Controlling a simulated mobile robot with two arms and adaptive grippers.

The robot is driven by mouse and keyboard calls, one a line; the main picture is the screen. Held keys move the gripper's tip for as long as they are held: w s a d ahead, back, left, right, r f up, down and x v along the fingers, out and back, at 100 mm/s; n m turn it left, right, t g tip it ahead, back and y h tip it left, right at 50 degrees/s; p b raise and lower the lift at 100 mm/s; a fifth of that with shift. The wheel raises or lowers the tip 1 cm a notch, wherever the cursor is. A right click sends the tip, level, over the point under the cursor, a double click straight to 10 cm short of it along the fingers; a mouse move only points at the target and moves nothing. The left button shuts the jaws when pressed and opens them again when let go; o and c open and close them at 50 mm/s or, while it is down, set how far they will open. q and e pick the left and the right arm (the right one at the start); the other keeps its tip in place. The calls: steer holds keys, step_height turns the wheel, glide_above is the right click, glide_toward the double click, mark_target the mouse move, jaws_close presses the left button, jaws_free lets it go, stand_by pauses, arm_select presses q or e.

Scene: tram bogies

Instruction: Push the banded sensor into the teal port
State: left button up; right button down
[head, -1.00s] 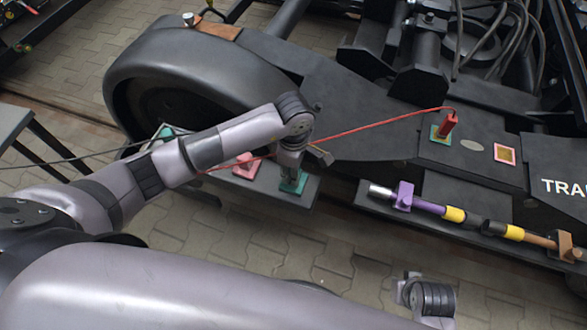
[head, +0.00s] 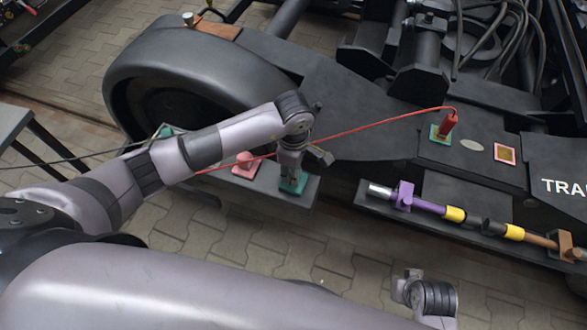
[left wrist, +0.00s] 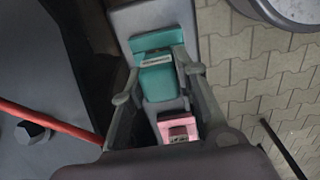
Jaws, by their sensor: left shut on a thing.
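My left gripper (head: 292,172) points down over a dark shelf. In the left wrist view its fingers are on either side of a teal block (left wrist: 158,82) with a pale label, and it is shut on this block. The teal also shows below the gripper in the head view (head: 293,187). A purple rod with a yellow band (head: 430,206) and a dark rod with a yellow band (head: 500,230) lie along a rail at right. A red plug (head: 447,124) stands upright on a teal-green square port (head: 435,136). My right gripper's fingers are not visible.
A pink block (head: 245,163) sits beside the teal one on the shelf (head: 262,195). A red cable (head: 380,121) runs from the plug behind my left arm. A pink-framed square (head: 505,153) lies right of the plug. A large wheel (head: 150,70) stands behind.

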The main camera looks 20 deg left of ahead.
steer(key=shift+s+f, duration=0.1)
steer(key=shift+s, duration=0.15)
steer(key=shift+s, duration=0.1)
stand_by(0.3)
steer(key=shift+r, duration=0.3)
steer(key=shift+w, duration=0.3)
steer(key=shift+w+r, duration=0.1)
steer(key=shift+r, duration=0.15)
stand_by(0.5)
arm_select(q)
steer(key=shift+f, duration=0.15)
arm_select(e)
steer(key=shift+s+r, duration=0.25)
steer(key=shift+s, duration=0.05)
arm_select(q)
steer(key=shift+f+b, duration=0.1)
steer(key=shift+b, duration=0.25)
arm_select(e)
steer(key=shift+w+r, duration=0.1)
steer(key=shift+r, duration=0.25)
